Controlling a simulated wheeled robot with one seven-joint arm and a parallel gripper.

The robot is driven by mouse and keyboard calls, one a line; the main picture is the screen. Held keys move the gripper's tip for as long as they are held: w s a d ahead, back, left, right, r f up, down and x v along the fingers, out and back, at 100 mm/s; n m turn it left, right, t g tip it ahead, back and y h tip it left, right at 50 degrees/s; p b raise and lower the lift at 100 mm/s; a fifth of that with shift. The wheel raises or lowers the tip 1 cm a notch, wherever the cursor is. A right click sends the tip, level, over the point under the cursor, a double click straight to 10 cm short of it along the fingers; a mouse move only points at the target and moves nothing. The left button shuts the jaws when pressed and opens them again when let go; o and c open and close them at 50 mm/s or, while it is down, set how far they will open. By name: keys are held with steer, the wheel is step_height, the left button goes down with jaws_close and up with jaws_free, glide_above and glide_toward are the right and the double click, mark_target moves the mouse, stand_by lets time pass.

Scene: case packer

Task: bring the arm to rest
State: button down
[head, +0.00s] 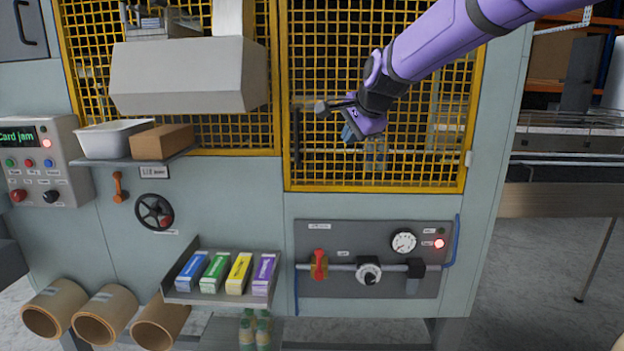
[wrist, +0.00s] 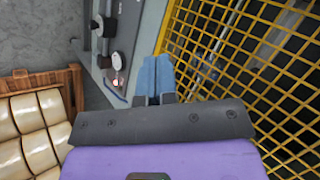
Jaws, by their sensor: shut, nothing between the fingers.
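My purple arm (head: 440,45) reaches in from the upper right in the head view. My gripper (head: 348,135) hangs in front of the right-hand yellow mesh guard (head: 420,150), apart from the panels below. Its blue fingers are together and empty. In the wrist view my gripper (wrist: 155,75) shows its two blue fingers side by side, with the mesh guard (wrist: 270,60) to their right.
Below is a grey panel (head: 325,285) with a red valve handle (head: 319,264), a gauge (head: 404,242) and a lit red lamp (head: 439,244). A shelf of coloured cartons (head: 215,272) and a hand wheel (head: 154,211) are at left.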

steer(key=s+d+r+n+g, duration=0.15)
steer(key=s+d+n, duration=0.35)
steer(key=s+d, duration=1.15)
steer(key=s+d+f+n+h, duration=0.1)
steer(key=s+f+n, duration=0.1)
steer(key=s, duration=0.6)
steer(key=s+d+f+n+h, duration=0.1)
steer(key=s+d+f+n, duration=0.1)
steer(key=s, duration=0.6)
steer(key=s+d+f+n+h, duration=0.1)
steer(key=s+d+f+n, duration=0.1)
steer(key=s, duration=0.6)
steer(key=shift+f+n+g, duration=0.3)
steer(key=shift+f+g, duration=0.05)
steer(key=shift+f, duration=0.05)
steer(key=c, duration=1.8)
jaws_free()
steer(key=shift+d, duration=0.1)
steer(key=shift+c, duration=0.2)
